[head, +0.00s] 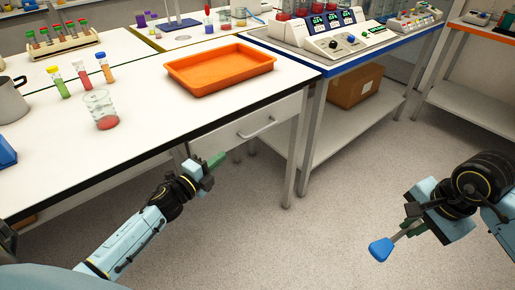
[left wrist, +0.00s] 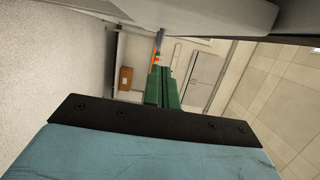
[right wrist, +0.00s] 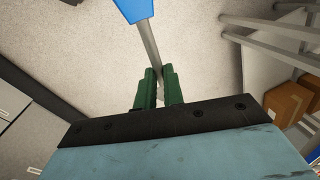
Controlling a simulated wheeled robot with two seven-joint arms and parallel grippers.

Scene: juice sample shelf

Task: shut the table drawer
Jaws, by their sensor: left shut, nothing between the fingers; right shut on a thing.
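The table drawer (head: 245,125) has a pale front with a metal bar handle (head: 257,129), under the near edge of the white lab table (head: 150,125). Its front sits close under the tabletop; I cannot tell whether a small gap remains. My left gripper (head: 217,160) is shut and empty, just in front of the drawer's lower left part. Its green fingers lie together in the left wrist view (left wrist: 163,88). I cannot tell whether they touch the drawer. My right gripper (head: 411,226) is shut on a blue-ended tool (head: 381,248) with a grey shaft, away from the table.
An orange tray (head: 222,70) stands on the table above the drawer. A beaker with red liquid (head: 101,110) and several tubes stand to its left. A blue-edged bench (head: 345,65) with a cardboard box (head: 355,86) below is to the right. The floor between is clear.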

